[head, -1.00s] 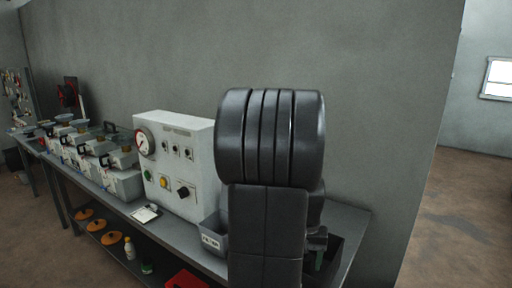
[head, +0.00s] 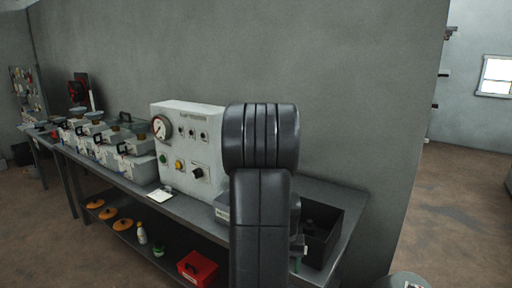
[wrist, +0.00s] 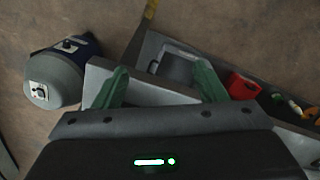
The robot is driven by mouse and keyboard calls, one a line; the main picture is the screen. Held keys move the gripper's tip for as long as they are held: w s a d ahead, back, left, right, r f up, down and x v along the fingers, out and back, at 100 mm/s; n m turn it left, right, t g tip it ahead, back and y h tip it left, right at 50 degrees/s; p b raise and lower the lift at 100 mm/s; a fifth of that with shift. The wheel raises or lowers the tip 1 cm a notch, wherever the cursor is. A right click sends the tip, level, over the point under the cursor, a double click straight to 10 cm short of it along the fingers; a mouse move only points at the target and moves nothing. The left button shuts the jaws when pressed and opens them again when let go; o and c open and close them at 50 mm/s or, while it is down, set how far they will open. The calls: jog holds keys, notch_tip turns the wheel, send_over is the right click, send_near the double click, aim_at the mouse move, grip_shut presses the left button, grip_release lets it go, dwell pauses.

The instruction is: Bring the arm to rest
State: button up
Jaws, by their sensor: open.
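My arm stands upright in front of the bench in the head view, its thick black links covering part of the bench. My gripper (wrist: 160,82) shows in the wrist view with its two green fingers spread well apart. A pale flat-sided thing lies below and between the fingers; I cannot tell what it is, and nothing looks clamped. In the head view the gripper is mostly hidden behind the arm, low at the bench's right end.
The bench (head: 330,190) carries a white gauge panel (head: 188,135), several grey boxes and a dark open bin (head: 322,232). A red box (head: 198,268) sits on the lower shelf. A round container (wrist: 52,85) stands on the floor. Open floor lies at right.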

notch_tip(320, 180, down, 6)
jog(key=w+a+b, duration=0.1)
jog(key=a, duration=0.2)
jog(key=shift+w+r+n, duration=0.15)
jog(key=shift+w+n, duration=0.15)
jog(key=shift+w, duration=0.1)
